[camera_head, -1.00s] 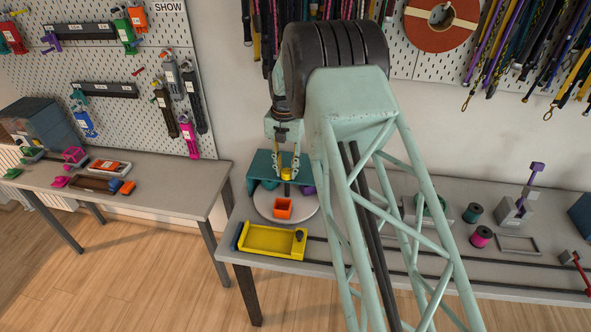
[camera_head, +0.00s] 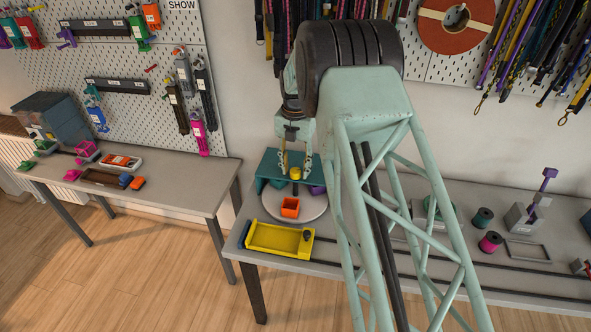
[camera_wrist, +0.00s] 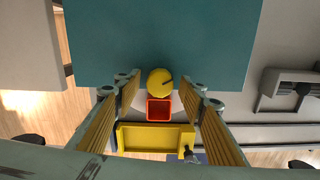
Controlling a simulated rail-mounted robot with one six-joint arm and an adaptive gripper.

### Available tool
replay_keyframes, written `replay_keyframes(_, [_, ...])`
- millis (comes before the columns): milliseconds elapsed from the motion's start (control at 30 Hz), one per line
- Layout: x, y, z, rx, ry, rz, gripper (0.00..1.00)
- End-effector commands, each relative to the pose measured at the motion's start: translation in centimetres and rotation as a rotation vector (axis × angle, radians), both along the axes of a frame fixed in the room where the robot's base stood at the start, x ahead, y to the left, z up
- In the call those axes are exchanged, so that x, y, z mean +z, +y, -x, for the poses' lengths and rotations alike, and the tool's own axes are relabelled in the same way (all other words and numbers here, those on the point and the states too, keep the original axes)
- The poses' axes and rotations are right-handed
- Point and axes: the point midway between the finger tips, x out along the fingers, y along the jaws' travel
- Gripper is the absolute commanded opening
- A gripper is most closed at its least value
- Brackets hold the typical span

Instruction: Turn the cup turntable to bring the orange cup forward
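The cup turntable is a pale round disc (camera_head: 318,212) on the bench, with a yellow knob (camera_head: 296,173) on a post above its middle. The orange cup (camera_head: 290,207) sits on the front of the disc, and a purple cup (camera_head: 318,190) shows in part at its right. My gripper (camera_head: 295,167) points down over the knob with its fingers apart. In the wrist view the knob (camera_wrist: 160,82) and the orange cup (camera_wrist: 159,110) lie between the open fingers. Contact with the knob cannot be told. The rear of the disc is hidden.
A teal housing (camera_head: 268,168) stands behind and over the rear of the disc. A yellow tray (camera_head: 272,238) with a dark knob lies in front. Dark rails run along the bench to the right, where spools (camera_head: 490,242) stand. Another table is at left.

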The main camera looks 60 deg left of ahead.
Motion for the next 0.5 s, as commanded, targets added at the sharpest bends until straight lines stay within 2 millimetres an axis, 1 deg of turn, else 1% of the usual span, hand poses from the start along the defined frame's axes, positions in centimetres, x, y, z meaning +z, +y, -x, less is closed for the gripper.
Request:
replay_keyframes(167, [1.1, 0.0, 0.0, 0.000, 0.000, 0.000, 0.37])
replay_keyframes(267, [2.1, 0.0, 0.0, 0.000, 0.000, -0.001, 0.37])
replay_keyframes(500, [5.4, 0.1, 0.0, 0.000, -0.002, -0.003, 0.37])
